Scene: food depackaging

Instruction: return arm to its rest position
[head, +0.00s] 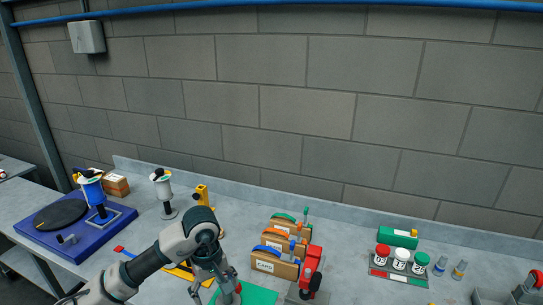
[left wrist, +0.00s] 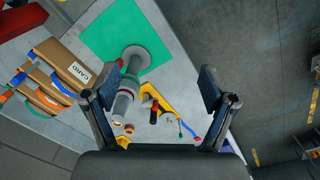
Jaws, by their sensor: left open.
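My left gripper (head: 212,285) is low in the head view, at the end of my grey arm that comes in from the left. It also shows in the left wrist view (left wrist: 164,86), with its two fingers wide apart. A grey flanged post (left wrist: 128,88) on a green mat (left wrist: 101,35) shows beside the left finger in that view, partly hidden by it. I see nothing clamped between the fingers. The green mat (head: 262,295) is partly visible at the bottom of the head view. My right gripper is not in view.
Card boxes (head: 268,264) and a red device (head: 311,268) stand right of the gripper. Lidded jars (head: 400,259) sit on a tray farther right. A blue base with a black disc (head: 60,215) and a white-topped stand (head: 163,188) are left. A block wall (head: 300,110) rises behind.

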